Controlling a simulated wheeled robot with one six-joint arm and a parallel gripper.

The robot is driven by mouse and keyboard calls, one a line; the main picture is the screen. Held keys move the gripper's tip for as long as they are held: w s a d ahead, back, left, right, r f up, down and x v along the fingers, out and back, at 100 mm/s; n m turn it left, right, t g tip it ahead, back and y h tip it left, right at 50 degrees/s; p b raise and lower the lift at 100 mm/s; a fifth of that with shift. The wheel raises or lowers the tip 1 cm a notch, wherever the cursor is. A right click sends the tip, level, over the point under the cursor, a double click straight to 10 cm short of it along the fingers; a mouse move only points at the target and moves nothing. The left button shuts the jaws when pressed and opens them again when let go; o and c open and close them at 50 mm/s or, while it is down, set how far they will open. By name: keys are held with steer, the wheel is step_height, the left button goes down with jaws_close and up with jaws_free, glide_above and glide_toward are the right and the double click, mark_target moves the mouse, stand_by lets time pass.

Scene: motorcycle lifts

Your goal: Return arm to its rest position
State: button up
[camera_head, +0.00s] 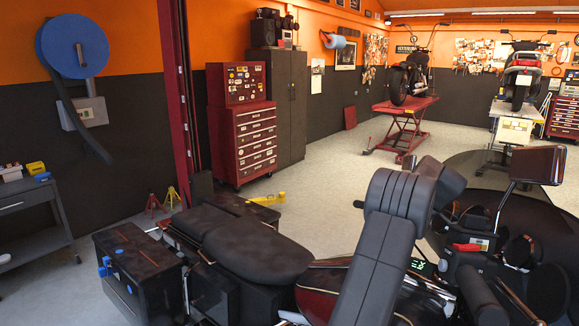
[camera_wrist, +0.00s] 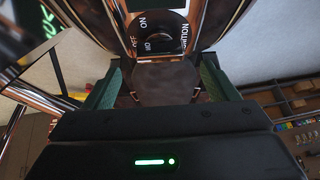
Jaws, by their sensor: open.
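In the wrist view my gripper (camera_wrist: 162,66) is open, with a green-padded finger at each side and nothing held between them. A round dark ignition switch (camera_wrist: 160,22) marked ON, OFF and IGNITION lies just beyond the fingertips, in a shiny coppery surround. I cannot tell whether a finger touches it. In the head view my dark arm (camera_head: 376,262) rises over the motorcycle's tank (camera_head: 320,284) and bends to the right near the top. My gripper is hidden there behind the arm.
The motorcycle's seat (camera_head: 258,252) and pannier (camera_head: 142,272) lie left of my arm. Its mirror (camera_head: 536,164) and windscreen (camera_head: 468,172) stand close on the right. A red tool chest (camera_head: 250,140) and a red lift (camera_head: 402,118) stand farther back. Open floor (camera_head: 328,180) lies between.

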steer(key=v, duration=0.8)
steer(key=x, duration=1.2)
steer(key=shift+a+f+p, duration=0.2)
steer(key=shift+p, duration=0.15)
steer(key=shift+m, duration=0.6)
steer(key=shift+s+r+m+t+h, duration=0.15)
steer(key=shift+m+t+h, duration=0.4)
steer(key=shift+m, duration=0.35)
steer(key=m+h, duration=0.1)
steer(key=m, duration=0.1)
steer(key=shift+a+m+t, duration=0.1)
steer(key=shift+m+t, duration=0.15)
steer(key=shift+m, duration=0.05)
steer(key=m+h+p, duration=0.1)
steer(key=m, duration=0.1)
steer(key=m+h+p, duration=0.1)
steer(key=m, duration=0.1)
steer(key=m+h+p, duration=0.1)
steer(key=m, duration=0.1)
steer(key=shift+a+t, duration=0.25)
steer(key=shift+t, duration=0.05)
steer(key=shift+s+r, duration=0.15)
steer(key=shift+r, duration=0.2)
steer(key=b+v, duration=0.1)
steer(key=v, duration=0.8)
